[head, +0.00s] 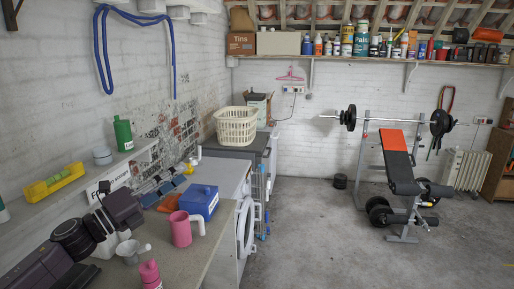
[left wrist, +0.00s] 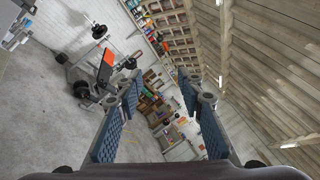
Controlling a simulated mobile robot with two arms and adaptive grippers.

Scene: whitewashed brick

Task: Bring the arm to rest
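My left arm comes in from the lower left of the head view, over the worktop (head: 205,252). Its left gripper (head: 172,182) points away toward the back, between the wall shelf and a blue box (head: 200,203). In the left wrist view the two blue-padded fingers of the gripper (left wrist: 160,92) stand wide apart. Nothing is held between them; the far room shows through the gap. The head view does not settle how far the fingers are above the worktop. My right gripper is not in view.
A pink mug (head: 181,229), pink bottle (head: 150,273) and small pale can (head: 130,251) stand near the arm. Floor (head: 310,235) is clear toward the weight bench (head: 397,158).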

